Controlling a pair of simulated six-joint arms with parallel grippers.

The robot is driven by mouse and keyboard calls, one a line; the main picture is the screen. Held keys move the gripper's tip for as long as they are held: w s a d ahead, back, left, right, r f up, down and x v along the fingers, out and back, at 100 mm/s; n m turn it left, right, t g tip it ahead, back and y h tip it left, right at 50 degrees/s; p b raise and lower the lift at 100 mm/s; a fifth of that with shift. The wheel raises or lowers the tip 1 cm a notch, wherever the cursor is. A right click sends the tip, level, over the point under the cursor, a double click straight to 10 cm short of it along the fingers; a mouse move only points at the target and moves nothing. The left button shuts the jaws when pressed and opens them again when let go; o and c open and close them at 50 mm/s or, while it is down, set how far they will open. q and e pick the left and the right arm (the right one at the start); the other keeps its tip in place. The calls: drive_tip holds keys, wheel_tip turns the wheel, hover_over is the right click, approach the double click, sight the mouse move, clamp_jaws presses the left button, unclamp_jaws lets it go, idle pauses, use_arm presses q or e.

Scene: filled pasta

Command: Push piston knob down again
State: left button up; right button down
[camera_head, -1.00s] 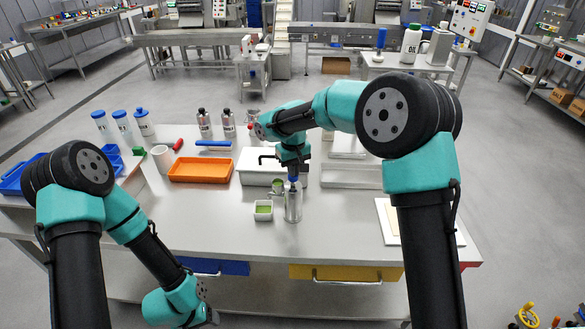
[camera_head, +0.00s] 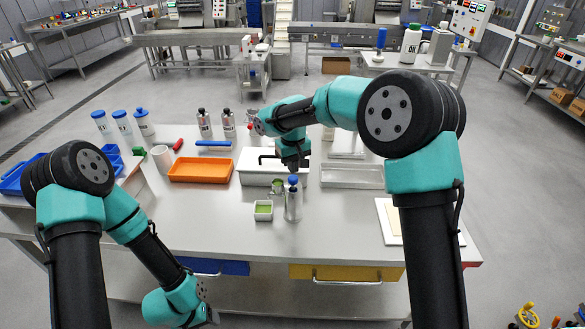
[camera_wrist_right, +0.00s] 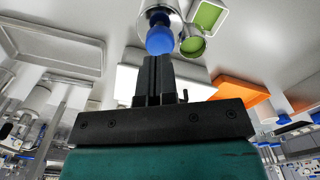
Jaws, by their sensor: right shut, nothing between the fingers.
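The piston knob is blue (camera_head: 293,181) and sits on top of an upright metal cylinder (camera_head: 293,206) on the table. In the right wrist view the knob (camera_wrist_right: 160,39) is just beyond my fingertips, with the cylinder's round metal body behind it. My right gripper (camera_head: 293,169) is shut and empty, right at the knob on its far side. Its two dark fingers (camera_wrist_right: 152,60) lie together in the wrist view. I cannot tell whether they touch the knob. My left gripper (camera_head: 212,318) hangs low near the bottom edge, partly hidden, so its jaws cannot be made out.
A small white dish with green filling (camera_head: 263,211) and a small metal cup (camera_head: 277,187) stand left of the cylinder. A white board (camera_head: 255,178), an orange tray (camera_head: 200,170) and a grey tray (camera_head: 350,176) lie behind.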

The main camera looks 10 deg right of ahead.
wheel_tip(320, 180, up, 5)
drive_tip(key=shift+r, duration=0.2)
idle(0.5)
